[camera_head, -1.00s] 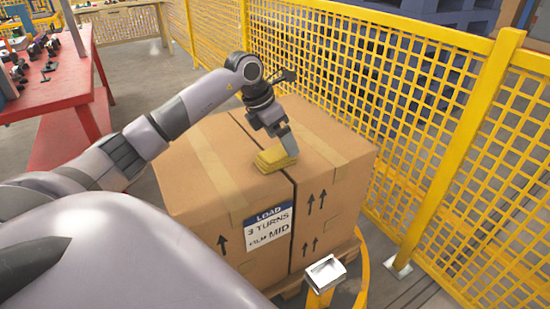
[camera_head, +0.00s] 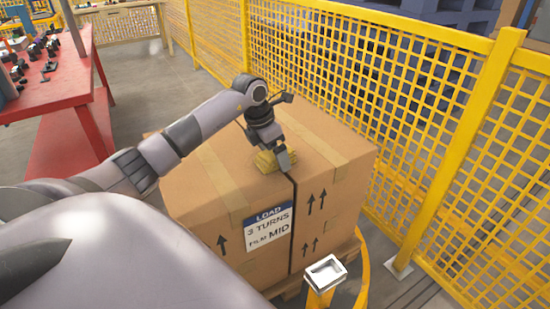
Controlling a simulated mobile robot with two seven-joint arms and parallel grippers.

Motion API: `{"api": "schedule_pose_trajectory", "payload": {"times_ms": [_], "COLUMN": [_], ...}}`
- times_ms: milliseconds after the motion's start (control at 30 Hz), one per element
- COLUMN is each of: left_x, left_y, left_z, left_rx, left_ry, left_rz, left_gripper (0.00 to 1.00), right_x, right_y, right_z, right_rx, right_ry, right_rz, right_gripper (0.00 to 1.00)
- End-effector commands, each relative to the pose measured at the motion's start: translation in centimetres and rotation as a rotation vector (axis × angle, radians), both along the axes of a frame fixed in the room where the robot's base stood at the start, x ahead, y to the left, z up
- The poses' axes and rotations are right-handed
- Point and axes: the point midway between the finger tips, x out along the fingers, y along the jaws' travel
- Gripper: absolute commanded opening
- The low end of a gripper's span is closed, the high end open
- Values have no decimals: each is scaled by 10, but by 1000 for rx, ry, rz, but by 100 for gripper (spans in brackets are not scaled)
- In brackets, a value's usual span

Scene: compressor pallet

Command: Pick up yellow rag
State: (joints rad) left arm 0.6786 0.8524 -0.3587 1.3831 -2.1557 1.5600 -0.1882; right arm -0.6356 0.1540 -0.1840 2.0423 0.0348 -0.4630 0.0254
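The yellow rag (camera_head: 264,163), a small folded pad, lies on top of the cardboard boxes (camera_head: 213,176), near the seam between them. My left gripper (camera_head: 284,163) points down right at the rag, its visible finger overlapping the rag's right side in the picture. The finger hides part of the rag. I cannot tell whether the fingers are open or shut, or whether they touch it. My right gripper is not in view.
The boxes stand on a wooden pallet with a load label (camera_head: 268,228) on the front. A yellow mesh fence (camera_head: 440,120) runs close behind and right. A red workbench (camera_head: 60,90) with tools stands at the left. A white device (camera_head: 325,272) on a yellow post stands in front.

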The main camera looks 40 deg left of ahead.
Motion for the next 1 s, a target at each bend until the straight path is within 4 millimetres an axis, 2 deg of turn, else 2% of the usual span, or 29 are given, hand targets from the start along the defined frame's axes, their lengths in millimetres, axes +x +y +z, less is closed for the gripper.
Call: {"api": "schedule_pose_trajectory", "payload": {"times_ms": [767,800,967,1000], "left_x": [0,0,0,0], "left_y": [0,0,0,0], "left_z": [-5,-5,-5,-5], "left_rx": [0,0,0,0], "left_ry": [-1,-1,-1,-1], "left_rz": [0,0,0,0], "left_gripper": [96,92,40,39], "right_x": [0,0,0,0], "right_y": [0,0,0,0], "right_z": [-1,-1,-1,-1], "right_rx": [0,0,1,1], "right_ry": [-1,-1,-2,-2], "right_rz": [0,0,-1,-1], "right_gripper": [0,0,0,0]}}
